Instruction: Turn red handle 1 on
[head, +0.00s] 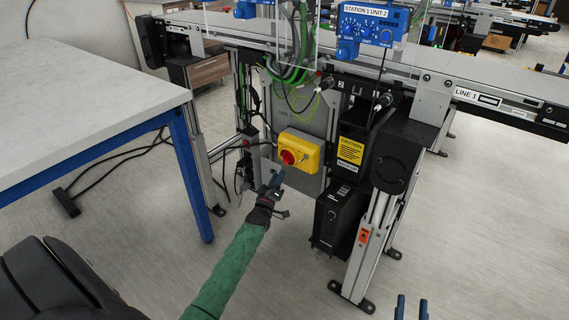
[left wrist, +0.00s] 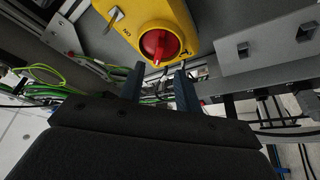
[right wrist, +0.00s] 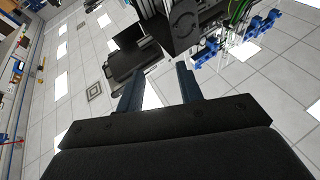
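The red handle (head: 288,157) is a round red knob on a yellow switch box (head: 309,150), mounted on a grey panel under the conveyor. In the left wrist view the red handle (left wrist: 159,46) sits just beyond and between my left fingertips, with the yellow box (left wrist: 170,12) behind it. My left gripper (head: 277,177) is just below the handle; its two blue fingers (left wrist: 158,76) are apart with nothing held, and I cannot tell whether they touch the handle. My right gripper (head: 411,308) is low at the bottom edge, far from the switch, its fingers (right wrist: 159,80) apart and empty.
A white table (head: 85,95) with blue legs stands at the left. A black box with a yellow caution label (head: 350,150) and a black unit (head: 333,217) are right of the switch. A metal conveyor leg (head: 363,255) stands farther right. Cables hang above the switch.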

